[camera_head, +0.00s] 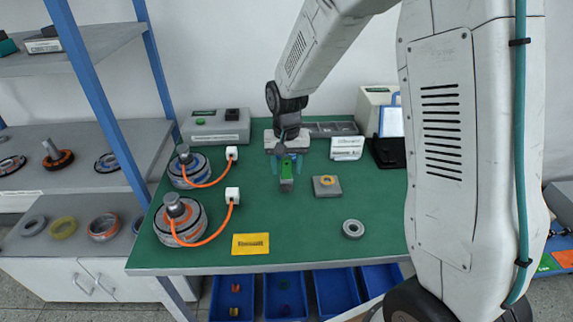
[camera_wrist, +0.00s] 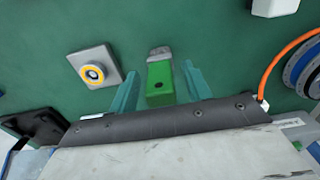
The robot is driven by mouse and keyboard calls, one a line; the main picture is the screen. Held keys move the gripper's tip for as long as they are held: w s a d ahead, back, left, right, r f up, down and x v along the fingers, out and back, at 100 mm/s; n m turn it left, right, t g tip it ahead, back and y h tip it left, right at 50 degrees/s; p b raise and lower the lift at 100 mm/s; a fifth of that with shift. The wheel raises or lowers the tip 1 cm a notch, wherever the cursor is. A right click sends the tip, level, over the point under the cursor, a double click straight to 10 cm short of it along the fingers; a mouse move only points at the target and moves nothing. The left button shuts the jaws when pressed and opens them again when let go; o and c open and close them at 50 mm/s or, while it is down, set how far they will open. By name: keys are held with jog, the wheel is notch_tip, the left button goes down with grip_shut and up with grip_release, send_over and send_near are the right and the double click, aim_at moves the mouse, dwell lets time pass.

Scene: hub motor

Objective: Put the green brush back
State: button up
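The green brush (camera_head: 287,172) is a small green block with a grey end, near the middle of the green table (camera_head: 320,240). In the wrist view the brush (camera_wrist: 160,82) points away from me, its grey end farthest. My gripper (camera_head: 287,165) is above the table with its teal fingers on either side of the brush. In the wrist view my gripper (camera_wrist: 163,80) shows a gap between each finger and the brush, so it is open around it. Whether the brush touches the table cannot be told.
A grey block with a yellow ring (camera_head: 327,186) is right of the brush. Two hub motors (camera_head: 180,220) with orange cables stand left. A yellow label (camera_head: 250,244) and a grey ring (camera_head: 353,229) lie in front. A control box (camera_head: 216,127) and grey tray (camera_head: 333,129) are behind.

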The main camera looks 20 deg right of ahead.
notch_tip(320, 180, up, 11)
jog(key=shift+f, duration=0.1)
jog(key=s+d+r+n, duration=0.2)
jog(key=s+r, duration=0.8)
jog(key=s, duration=0.5)
jog(key=s+d+n+t, duration=0.1)
jog(key=s, duration=1.4)
jog(key=shift+f+n, duration=0.3)
jog(key=shift+f, duration=0.1)
